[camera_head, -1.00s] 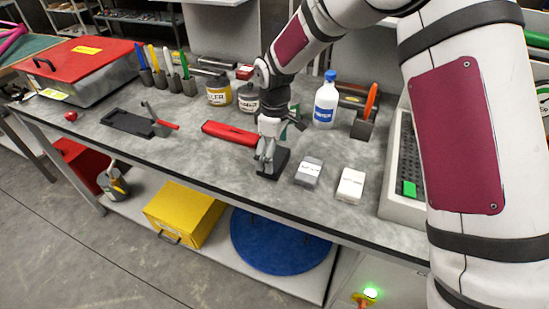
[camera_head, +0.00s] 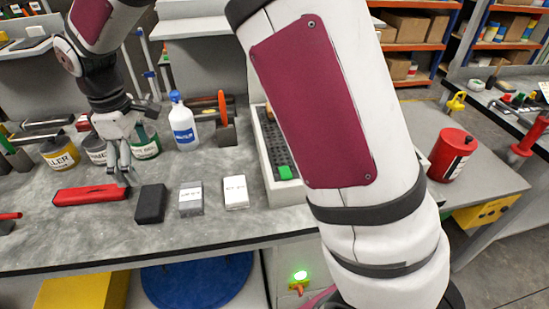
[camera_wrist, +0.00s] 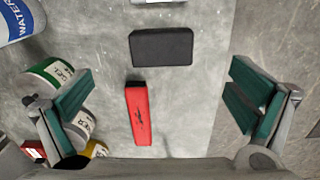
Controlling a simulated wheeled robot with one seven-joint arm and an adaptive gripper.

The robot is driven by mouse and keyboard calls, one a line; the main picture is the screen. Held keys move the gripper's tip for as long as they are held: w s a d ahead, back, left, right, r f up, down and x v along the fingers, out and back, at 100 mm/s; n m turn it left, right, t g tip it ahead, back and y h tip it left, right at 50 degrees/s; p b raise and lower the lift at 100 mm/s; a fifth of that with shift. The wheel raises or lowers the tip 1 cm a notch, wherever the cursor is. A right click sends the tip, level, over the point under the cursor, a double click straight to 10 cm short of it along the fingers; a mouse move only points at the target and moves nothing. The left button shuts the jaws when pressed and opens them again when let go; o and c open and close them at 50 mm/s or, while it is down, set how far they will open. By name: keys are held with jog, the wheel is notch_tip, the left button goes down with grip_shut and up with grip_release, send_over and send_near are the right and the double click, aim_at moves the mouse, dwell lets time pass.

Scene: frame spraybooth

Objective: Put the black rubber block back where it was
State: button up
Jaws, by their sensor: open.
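The black rubber block (camera_head: 151,204) lies flat on the grey workbench, left of a grey block and right of a red case. In the wrist view the black block (camera_wrist: 161,47) lies beyond the fingertips, near the top middle, and nothing touches it. My gripper (camera_head: 122,170) hangs above the bench, up and left of the block, over the red case.
The red case (camera_head: 92,195) lies left of the block. A grey block (camera_head: 190,199) and a white block (camera_head: 236,192) lie to its right. A water bottle (camera_head: 183,122) and cans, including a green-labelled one (camera_head: 146,143), stand behind. Bare bench (camera_head: 110,234) lies in front.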

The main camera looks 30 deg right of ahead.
jog(key=s+d+r+m+t, duration=0.2)
jog(key=s+d+r+m, duration=0.5)
jog(key=s+d+r, duration=0.6)
jog(key=s+d+m+t, duration=0.1)
jog(key=s+d+m, duration=0.2)
jog(key=s, duration=0.4)
jog(key=s+d+f+m+t, duration=0.1)
jog(key=s+d+m, duration=0.2)
jog(key=s, duration=0.5)
jog(key=shift+s+d+f, duration=0.15)
jog(key=shift+d+f, duration=0.05)
jog(key=shift+d, duration=0.55)
